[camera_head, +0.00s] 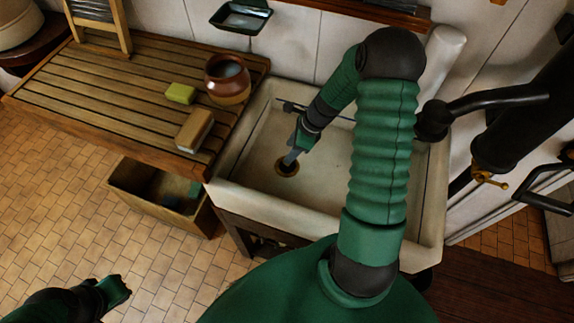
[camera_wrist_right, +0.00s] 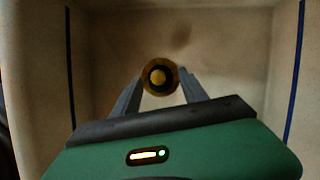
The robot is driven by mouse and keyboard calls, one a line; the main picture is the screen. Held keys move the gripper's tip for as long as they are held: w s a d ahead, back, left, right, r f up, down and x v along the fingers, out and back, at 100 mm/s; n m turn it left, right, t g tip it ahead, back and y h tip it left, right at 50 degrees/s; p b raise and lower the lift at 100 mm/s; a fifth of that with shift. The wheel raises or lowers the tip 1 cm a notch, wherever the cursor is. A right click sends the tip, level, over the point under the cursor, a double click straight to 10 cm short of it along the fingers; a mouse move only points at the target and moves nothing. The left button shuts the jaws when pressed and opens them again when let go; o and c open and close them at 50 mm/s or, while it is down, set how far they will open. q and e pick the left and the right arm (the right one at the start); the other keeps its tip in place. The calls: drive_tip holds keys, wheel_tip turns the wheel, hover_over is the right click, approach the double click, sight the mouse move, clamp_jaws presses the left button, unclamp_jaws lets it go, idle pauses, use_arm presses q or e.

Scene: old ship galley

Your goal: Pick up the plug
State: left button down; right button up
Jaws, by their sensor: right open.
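The plug (camera_wrist_right: 159,77) shows in the right wrist view as a small brass knob on a dark disc inside a brass ring. In the head view the brass ring (camera_head: 280,170) lies on the floor of the sink, partly hidden by my gripper. My right gripper (camera_head: 291,157) points down into the sink over it. In the wrist view my right gripper (camera_wrist_right: 159,92) is open, with one finger on each side of the ring and a gap between them. I cannot tell its exact height above the plug. My left gripper (camera_head: 117,290) is low at the left, away from the sink.
The pale sink (camera_head: 322,206) has raised walls around my right gripper. A slatted wooden board (camera_head: 110,85) at its left bears a brown pot (camera_head: 228,90), a yellow-green sponge (camera_head: 180,93) and a brown block (camera_head: 194,130). A wooden crate (camera_head: 150,208) stands below.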

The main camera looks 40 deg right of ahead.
drive_tip(key=x, duration=0.3)
drive_tip(key=s+x, duration=0.1)
drive_tip(key=x, duration=0.1)
drive_tip(key=shift+f+p, duration=0.3)
drive_tip(key=shift+f, duration=0.25)
drive_tip(key=shift+w+f, duration=0.2)
drive_tip(key=shift+a+r, duration=0.1)
drive_tip(key=shift+a, duration=0.05)
drive_tip(key=c, duration=0.5)
clamp_jaws()
